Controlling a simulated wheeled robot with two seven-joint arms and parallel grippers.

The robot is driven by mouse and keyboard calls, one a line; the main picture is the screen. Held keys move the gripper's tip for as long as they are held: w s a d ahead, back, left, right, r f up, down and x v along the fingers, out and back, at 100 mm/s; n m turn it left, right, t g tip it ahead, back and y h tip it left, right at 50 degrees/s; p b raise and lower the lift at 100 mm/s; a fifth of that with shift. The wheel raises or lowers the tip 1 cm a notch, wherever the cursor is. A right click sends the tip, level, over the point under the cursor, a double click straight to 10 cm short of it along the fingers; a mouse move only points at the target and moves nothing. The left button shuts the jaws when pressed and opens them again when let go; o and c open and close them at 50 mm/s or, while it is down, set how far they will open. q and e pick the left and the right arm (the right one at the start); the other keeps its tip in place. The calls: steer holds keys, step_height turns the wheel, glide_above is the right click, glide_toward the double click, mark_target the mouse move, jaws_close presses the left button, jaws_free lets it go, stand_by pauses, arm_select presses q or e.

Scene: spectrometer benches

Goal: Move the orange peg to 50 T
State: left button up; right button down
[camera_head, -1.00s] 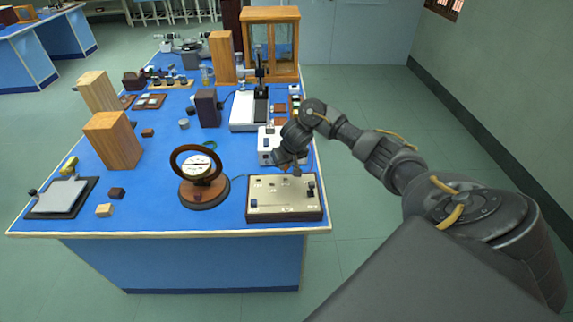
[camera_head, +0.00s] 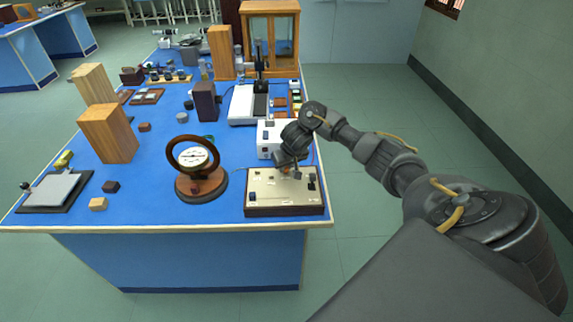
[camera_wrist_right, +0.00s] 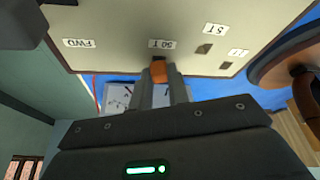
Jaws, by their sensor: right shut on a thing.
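My right gripper (camera_head: 288,167) is over the back edge of the cream-topped switch panel (camera_head: 285,203). In the right wrist view its two fingers (camera_wrist_right: 160,88) are shut on the orange peg (camera_wrist_right: 159,71). The peg is right beside the 50 T label (camera_wrist_right: 162,44) near the panel's edge. The fingers hide its lower part, so I cannot tell whether it is seated in a hole. In the head view only a small orange spot of it shows. My left gripper is not in view.
A round wooden-based dial instrument (camera_head: 199,182) stands close left of the panel. A white box (camera_head: 268,138) stands just behind it. Dark plugs (camera_head: 252,197) sit on the panel. Free blue tabletop (camera_head: 145,195) lies further left.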

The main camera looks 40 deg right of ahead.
steer(key=c, duration=1.3)
jaws_free()
steer(key=shift+o, duration=0.2)
steer(key=shift+s+r, duration=0.1)
steer(key=shift+r, duration=0.35)
steer(key=p+v, duration=0.6)
steer(key=v, duration=0.3)
steer(key=shift+s+r, duration=0.3)
steer(key=shift+a+f, duration=0.1)
